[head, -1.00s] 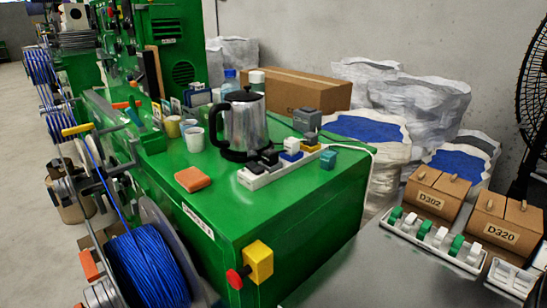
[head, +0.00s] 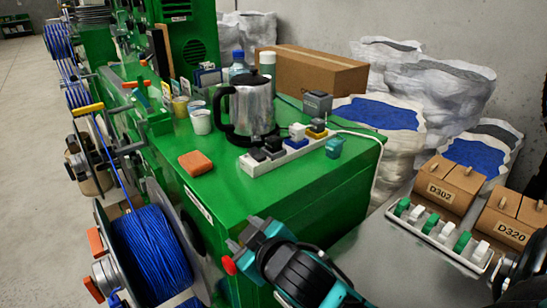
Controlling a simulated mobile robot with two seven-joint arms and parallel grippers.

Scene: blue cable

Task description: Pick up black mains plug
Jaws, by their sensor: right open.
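A white power strip (head: 283,157) lies on the green machine top in front of the kettle. Two black mains plugs stand in its near-left end, one at the end (head: 257,155) and one beside it (head: 273,146). A teal plug (head: 335,148) is beside the strip's far end. My right gripper (head: 246,236) is open and empty in front of the machine, nearer the camera and below the strip, apart from the plugs.
A metal kettle (head: 252,108) stands close behind the strip, with cups (head: 201,121) to its left. An orange block (head: 195,163) lies left of the strip. A grey box (head: 317,103) is behind it. The green front part of the top is clear.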

